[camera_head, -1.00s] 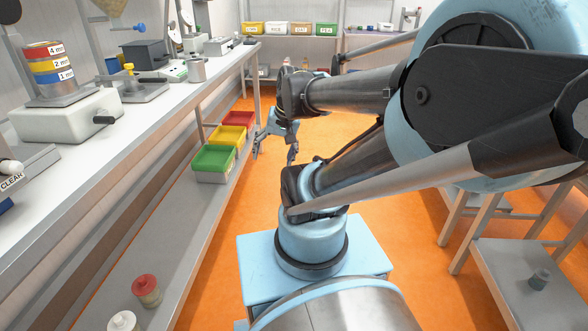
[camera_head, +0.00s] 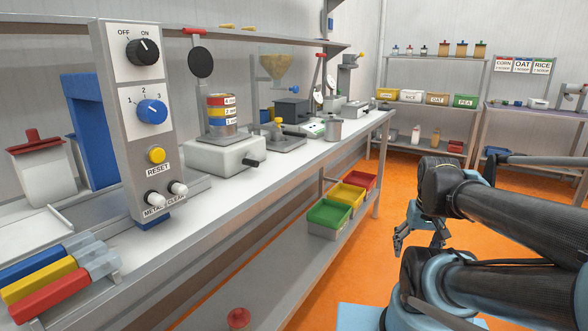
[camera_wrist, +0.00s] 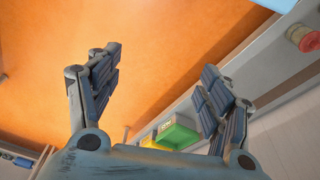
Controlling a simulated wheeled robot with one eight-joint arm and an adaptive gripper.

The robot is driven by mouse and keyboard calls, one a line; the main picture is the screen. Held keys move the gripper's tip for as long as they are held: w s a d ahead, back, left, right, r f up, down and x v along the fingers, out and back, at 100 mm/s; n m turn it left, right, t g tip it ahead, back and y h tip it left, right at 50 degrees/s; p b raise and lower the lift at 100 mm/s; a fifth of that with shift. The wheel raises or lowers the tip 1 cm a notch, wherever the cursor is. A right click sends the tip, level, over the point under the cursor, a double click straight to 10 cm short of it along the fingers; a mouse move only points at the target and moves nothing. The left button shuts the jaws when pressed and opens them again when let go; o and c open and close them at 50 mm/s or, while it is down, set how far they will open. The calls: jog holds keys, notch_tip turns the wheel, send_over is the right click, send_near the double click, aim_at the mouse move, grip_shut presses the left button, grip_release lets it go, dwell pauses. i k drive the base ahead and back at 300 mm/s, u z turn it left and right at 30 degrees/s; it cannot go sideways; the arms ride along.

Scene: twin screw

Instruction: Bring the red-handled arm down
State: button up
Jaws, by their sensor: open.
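A red handle (camera_head: 195,31) tops an arm that bears a round black disc (camera_head: 200,62), raised behind the sieve stack (camera_head: 222,113) on the bench. The disc stands upright, facing the room, apart from the stack. Another red-tipped lever (camera_head: 321,57) stands upright farther along the bench; I cannot tell its full shape. My gripper (camera_head: 420,242) is open and empty, low over the floor, right of the bench and well away from both handles. In the wrist view my gripper's fingers (camera_wrist: 165,78) are spread, with orange floor between them. Neither handle shows in the wrist view.
A control panel (camera_head: 138,120) with knobs stands in the left foreground. The bench (camera_head: 300,155) runs away to the right, crowded with equipment. Green (camera_head: 329,213), yellow (camera_head: 347,194) and red (camera_head: 362,180) bins sit on its lower shelf. The orange floor (camera_head: 345,262) beside it is open.

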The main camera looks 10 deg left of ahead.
aim_at(200, 60)
jog(key=u, duration=1.5)
